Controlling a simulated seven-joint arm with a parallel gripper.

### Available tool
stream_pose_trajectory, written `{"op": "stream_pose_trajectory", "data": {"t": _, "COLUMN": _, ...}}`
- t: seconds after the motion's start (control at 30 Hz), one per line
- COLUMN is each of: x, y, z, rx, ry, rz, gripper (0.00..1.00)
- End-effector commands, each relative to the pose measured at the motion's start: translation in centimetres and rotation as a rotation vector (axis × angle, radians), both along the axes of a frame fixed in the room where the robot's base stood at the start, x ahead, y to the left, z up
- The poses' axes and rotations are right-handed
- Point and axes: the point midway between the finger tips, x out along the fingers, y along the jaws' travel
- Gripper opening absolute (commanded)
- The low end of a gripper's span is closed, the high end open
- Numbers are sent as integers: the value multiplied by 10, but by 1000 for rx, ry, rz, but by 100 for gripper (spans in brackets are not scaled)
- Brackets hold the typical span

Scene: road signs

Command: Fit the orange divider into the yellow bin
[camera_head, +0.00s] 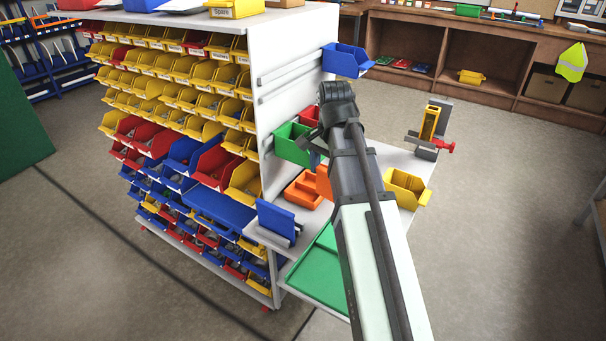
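The yellow bin (405,188) sits on the right part of the grey work shelf, with its open top showing. An upright orange piece (323,183), which looks like the divider, shows just left of my forearm. My forearm hides part of it. My gripper (318,158) is above this piece and to the left of the yellow bin, mostly hidden behind my arm. I cannot tell whether its fingers are open or touch the orange piece.
An orange compartment tray (301,192), a green bin (291,145), a blue holder (277,220) and a green tray (318,272) surround the work area. A yellow-and-grey fixture with a red handle (430,128) stands behind the yellow bin. A bin rack (262,60) borders the left.

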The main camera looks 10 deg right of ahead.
Motion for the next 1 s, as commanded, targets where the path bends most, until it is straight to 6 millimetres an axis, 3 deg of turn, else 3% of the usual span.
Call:
{"op": "stream_pose_trajectory", "data": {"t": 0.37, "x": 50, "y": -104, "z": 4, "rx": 0, "ry": 1, "rz": -520, "gripper": 57}}
{"op": "stream_pose_trajectory", "data": {"t": 0.6, "x": 77, "y": -190, "z": 0, "rx": 0, "ry": 1, "rz": -921, "gripper": 57}}
{"op": "stream_pose_trajectory", "data": {"t": 0.8, "x": 88, "y": -255, "z": -5, "rx": 0, "ry": 1, "rz": -1209, "gripper": 57}}
{"op": "stream_pose_trajectory", "data": {"t": 1.0, "x": 90, "y": -295, "z": -9, "rx": 0, "ry": 0, "rz": -1386, "gripper": 57}}
